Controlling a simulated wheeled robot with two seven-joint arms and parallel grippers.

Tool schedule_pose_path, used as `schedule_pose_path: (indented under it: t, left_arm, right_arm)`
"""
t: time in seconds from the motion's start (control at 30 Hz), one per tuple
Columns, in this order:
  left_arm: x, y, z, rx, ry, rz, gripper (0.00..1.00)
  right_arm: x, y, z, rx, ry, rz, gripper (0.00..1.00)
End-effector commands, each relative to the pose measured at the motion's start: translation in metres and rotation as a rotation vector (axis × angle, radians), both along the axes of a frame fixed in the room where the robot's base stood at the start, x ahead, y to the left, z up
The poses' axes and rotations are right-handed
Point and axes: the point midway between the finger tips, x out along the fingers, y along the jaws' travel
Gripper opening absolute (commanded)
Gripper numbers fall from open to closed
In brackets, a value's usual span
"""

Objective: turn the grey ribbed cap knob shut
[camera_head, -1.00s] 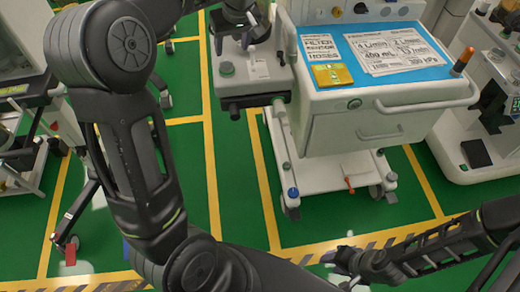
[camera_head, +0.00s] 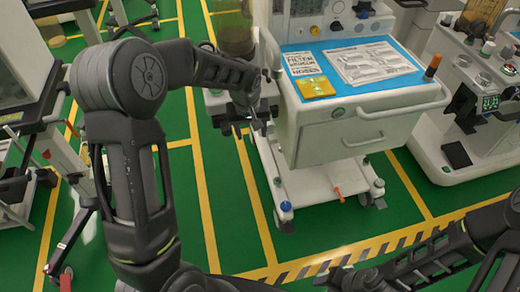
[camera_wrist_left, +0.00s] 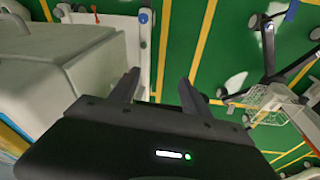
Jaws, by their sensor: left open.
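The grey ribbed cap knob cannot be made out for certain. My left forearm covers much of the small grey unit (camera_head: 217,107) on the cart's left side in the head view. My left gripper (camera_head: 262,122) is beside the cart's left front, near that unit, pointing down. In the left wrist view its two fingers (camera_wrist_left: 160,92) are apart with nothing between them, and green floor shows behind. My right gripper (camera_head: 343,277) is low in the head view, over the floor in front of the cart; its fingers are too unclear to judge.
The white cart (camera_head: 340,135) has a drawer handle, a blue top (camera_head: 313,68) with printed sheets and a yellow pad (camera_head: 315,87). An orange-tipped post (camera_head: 432,68) stands at its right corner. Another machine (camera_head: 465,130) stands right.

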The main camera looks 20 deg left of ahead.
Motion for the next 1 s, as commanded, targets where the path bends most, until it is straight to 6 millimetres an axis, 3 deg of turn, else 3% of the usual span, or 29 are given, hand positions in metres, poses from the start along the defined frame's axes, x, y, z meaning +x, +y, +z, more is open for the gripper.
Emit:
schedule_pose_path:
  t: [0.2, 0.4, 1.0]
  left_arm:
    - [-0.012, -0.024, -0.031, -0.045, 0.016, -0.062, 0.55]
    - [-0.018, -0.036, -0.045, -0.068, 0.018, -0.09, 0.55]
    - [-0.019, -0.038, -0.047, -0.07, 0.019, -0.094, 0.55]
  right_arm:
    - [0.0, 0.0, 0.002, 0.0, 0.0, 0.0, 0.36]
    - [0.0, 0.0, 0.002, 0.0, 0.0, 0.0, 0.36]
    - [0.0, 0.0, 0.002, 0.0, 0.0, 0.0, 0.36]
